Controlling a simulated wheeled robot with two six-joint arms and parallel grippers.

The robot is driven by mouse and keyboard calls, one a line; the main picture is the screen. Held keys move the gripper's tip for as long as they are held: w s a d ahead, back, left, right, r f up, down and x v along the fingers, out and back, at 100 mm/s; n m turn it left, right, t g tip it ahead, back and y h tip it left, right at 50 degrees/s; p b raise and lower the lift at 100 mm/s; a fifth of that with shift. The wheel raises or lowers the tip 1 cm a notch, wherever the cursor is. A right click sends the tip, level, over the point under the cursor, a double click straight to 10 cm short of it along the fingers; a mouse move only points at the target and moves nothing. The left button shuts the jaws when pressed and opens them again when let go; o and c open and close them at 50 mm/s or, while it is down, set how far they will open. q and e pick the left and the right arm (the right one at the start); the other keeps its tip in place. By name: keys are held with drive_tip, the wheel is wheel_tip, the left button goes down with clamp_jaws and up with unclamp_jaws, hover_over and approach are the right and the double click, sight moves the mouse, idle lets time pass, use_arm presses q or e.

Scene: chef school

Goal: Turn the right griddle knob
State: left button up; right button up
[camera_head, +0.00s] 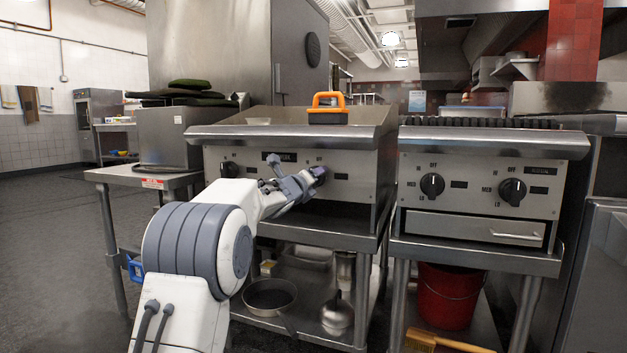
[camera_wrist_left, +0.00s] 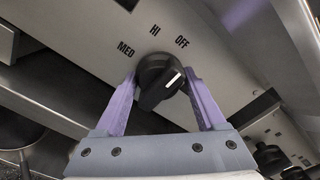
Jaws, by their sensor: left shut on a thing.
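The griddle (camera_head: 345,190) is a steel unit with black knobs on its front panel. Its left knob (camera_head: 229,169) is free. Its right knob (camera_head: 319,173) is partly covered by my left gripper (camera_head: 306,181). In the left wrist view the black knob (camera_wrist_left: 155,80) sits between the two purple fingers of my left gripper (camera_wrist_left: 163,92), which is shut on it. The labels MED, HI and OFF show on the panel around it. The knob's white mark lies on its right part, on the OFF side. My right gripper is not in view.
An orange-handled block (camera_head: 328,112) stands on the griddle top. A range (camera_head: 480,185) with two black knobs stands to the right. Pans (camera_head: 270,294) and a red bucket (camera_head: 448,295) are on the lower shelves. Open floor lies to the left.

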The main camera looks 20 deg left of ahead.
use_arm(q)
drive_tip(key=o, duration=1.1)
drive_tip(key=shift+f, duration=0.15)
drive_tip(key=shift+c, duration=0.2)
drive_tip(key=shift+s, duration=0.1)
drive_tip(key=shift+s, duration=0.25)
drive_tip(key=s, duration=0.9)
drive_tip(key=shift+s+a, duration=0.15)
drive_tip(key=shift+s, duration=0.25)
